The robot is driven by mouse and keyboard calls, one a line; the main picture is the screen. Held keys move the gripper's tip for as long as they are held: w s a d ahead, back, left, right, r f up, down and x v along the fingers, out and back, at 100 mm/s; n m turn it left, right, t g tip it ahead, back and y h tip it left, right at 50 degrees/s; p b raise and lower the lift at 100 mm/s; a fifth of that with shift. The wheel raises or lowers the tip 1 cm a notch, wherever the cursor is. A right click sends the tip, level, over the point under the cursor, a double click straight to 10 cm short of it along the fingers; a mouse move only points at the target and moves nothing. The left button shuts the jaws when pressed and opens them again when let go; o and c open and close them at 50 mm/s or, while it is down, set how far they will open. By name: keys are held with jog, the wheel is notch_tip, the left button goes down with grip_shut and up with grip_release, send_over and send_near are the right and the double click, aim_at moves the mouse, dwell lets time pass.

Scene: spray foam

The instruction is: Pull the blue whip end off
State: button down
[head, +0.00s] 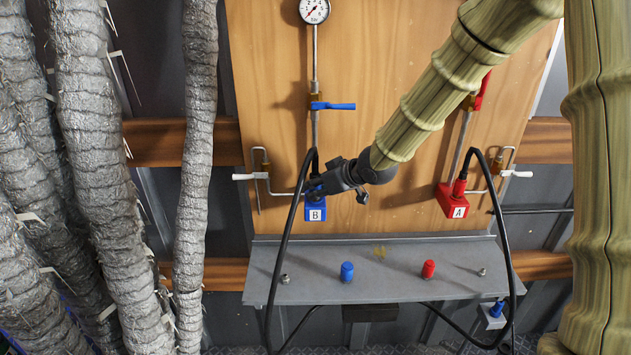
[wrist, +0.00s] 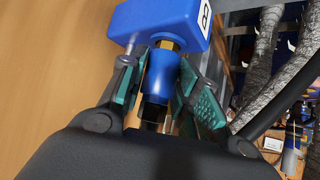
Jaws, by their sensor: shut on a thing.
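The blue block marked B (head: 316,213) is fixed on the wooden board, and its underside port side shows in the wrist view (wrist: 165,15). The blue whip end (wrist: 161,76) sits on a brass fitting (wrist: 169,46) at the block, with a dark end below it. My gripper (wrist: 162,82) is shut on the blue whip end, one green pad on each side. In the head view my gripper (head: 322,186) is at the top of block B and mostly hides the whip end. A black hose (head: 281,250) hangs from there in a long loop.
A red block marked A (head: 451,203) with its own hose is at the right. A blue valve handle (head: 333,106) is above my gripper. A grey shelf (head: 385,253) below bears a blue cap (head: 347,272) and a red cap (head: 428,269). Foil ducts (head: 103,170) stand at the left.

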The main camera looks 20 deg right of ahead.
aim_at(317, 164)
jog(key=shift+r, duration=0.2)
dwell(0.6)
jog(key=shift+r+p, duration=3.15)
jog(key=shift+p, duration=0.15)
jog(key=shift+d, duration=0.1)
